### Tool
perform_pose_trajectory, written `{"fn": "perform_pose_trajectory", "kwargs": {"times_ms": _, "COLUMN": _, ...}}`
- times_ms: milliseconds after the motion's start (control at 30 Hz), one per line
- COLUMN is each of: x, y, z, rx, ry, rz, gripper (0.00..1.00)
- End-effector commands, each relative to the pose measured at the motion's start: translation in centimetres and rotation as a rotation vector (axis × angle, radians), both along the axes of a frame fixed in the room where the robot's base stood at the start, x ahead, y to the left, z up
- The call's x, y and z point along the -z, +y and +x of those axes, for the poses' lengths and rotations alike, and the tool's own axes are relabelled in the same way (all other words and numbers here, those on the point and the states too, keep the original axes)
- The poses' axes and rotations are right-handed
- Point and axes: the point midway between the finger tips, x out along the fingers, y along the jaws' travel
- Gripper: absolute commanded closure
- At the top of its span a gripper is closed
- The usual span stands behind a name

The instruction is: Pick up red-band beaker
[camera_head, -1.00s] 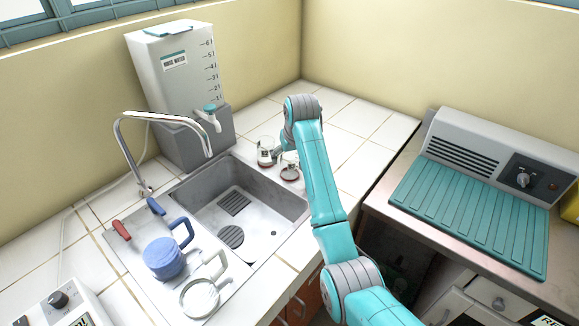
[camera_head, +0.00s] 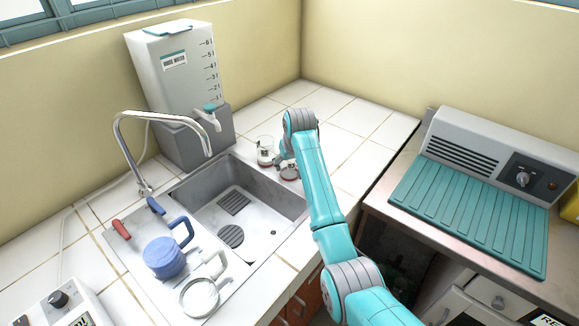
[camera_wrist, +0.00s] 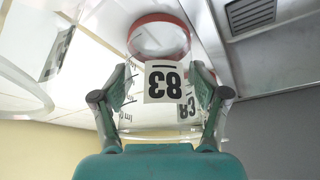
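In the head view this beaker (camera_head: 289,172) stands on the white tiled counter by the sink's back right corner, partly hidden by my gripper. My gripper (camera_wrist: 160,88) has its two fingers apart, one on each side of the beaker. Finger contact with the glass cannot be made out.
The sink (camera_head: 235,205) lies in front of the beakers, with a curved tap at its left. A water tank (camera_head: 180,80) stands behind. Blue cup (camera_head: 163,257) and round handled glass (camera_head: 199,298) are front left. Counter tiles to the right are clear.

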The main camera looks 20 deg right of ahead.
Motion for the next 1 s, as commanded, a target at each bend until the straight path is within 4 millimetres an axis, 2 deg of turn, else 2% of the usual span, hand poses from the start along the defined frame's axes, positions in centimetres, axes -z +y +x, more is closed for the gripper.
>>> {"fn": "perform_pose_trajectory", "kwargs": {"times_ms": 67, "x": 0.0, "y": 0.0, "z": 0.0, "rx": 0.000, "ry": 0.000, "rz": 0.000, "gripper": 0.59}}
{"fn": "perform_pose_trajectory", "kwargs": {"times_ms": 100, "x": 0.0, "y": 0.0, "z": 0.0, "rx": 0.000, "ry": 0.000, "rz": 0.000, "gripper": 0.64}}
{"fn": "perform_pose_trajectory", "kwargs": {"times_ms": 367, "x": -0.4, "y": 0.0, "z": 0.0, "rx": 0.000, "ry": -0.001, "rz": 0.000, "gripper": 0.65}}
{"fn": "perform_pose_trajectory", "kwargs": {"times_ms": 567, "x": -3.2, "y": 0.0, "z": 0.1, "rx": 0.000, "ry": -0.003, "rz": 0.000, "gripper": 0.65}}
{"fn": "perform_pose_trajectory", "kwargs": {"times_ms": 800, "x": -7.6, "y": 0.0, "z": 0.1, "rx": 0.000, "ry": -0.003, "rz": 0.000, "gripper": 0.65}}
{"fn": "perform_pose_trajectory", "kwargs": {"times_ms": 1000, "x": -9.7, "y": 0.0, "z": 0.0, "rx": 0.000, "ry": -0.001, "rz": 0.000, "gripper": 0.65}}
